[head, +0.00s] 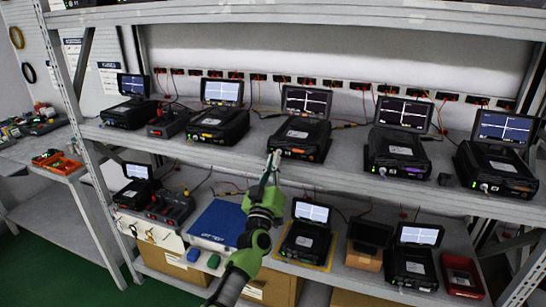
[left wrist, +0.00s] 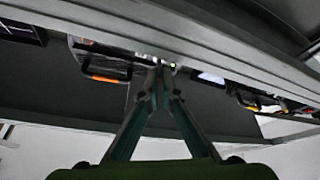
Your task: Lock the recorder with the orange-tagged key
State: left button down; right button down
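The black recorder (head: 300,136) with an orange strip on its front stands on the middle shelf, its screen raised and lit. In the left wrist view its front shows upside down, with the orange strip (left wrist: 107,78) and a small green light. My left gripper (head: 273,155) reaches up to the left part of that front. Its fingertips (left wrist: 162,68) are drawn together at the front panel, with a small bright bit between them that looks like the key. The key is mostly hidden by the fingers, and no orange tag can be made out. My right gripper is out of view.
Similar recorders stand left (head: 218,122) and right (head: 396,150) on the shelf (head: 345,172). Below are a blue case (head: 217,222), more recorders and a red bin (head: 462,275). The shelf's front beam (left wrist: 190,45) runs close to my left fingers.

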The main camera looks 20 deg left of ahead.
pick_arm(q)
jog(key=shift+d+r+n+g+y+p, duration=0.1)
jog(key=shift+n+g+y+p, duration=0.2)
jog(key=shift+n+y+p, duration=0.7)
jog(key=shift+d+r+n+g+y+p, duration=0.1)
jog(key=shift+n+g+y+p, duration=0.2)
jog(key=shift+n, duration=1.3)
jog(key=shift+f, duration=0.1)
jog(key=shift+a, duration=0.1)
jog(key=c, duration=2.6)
grip_release()
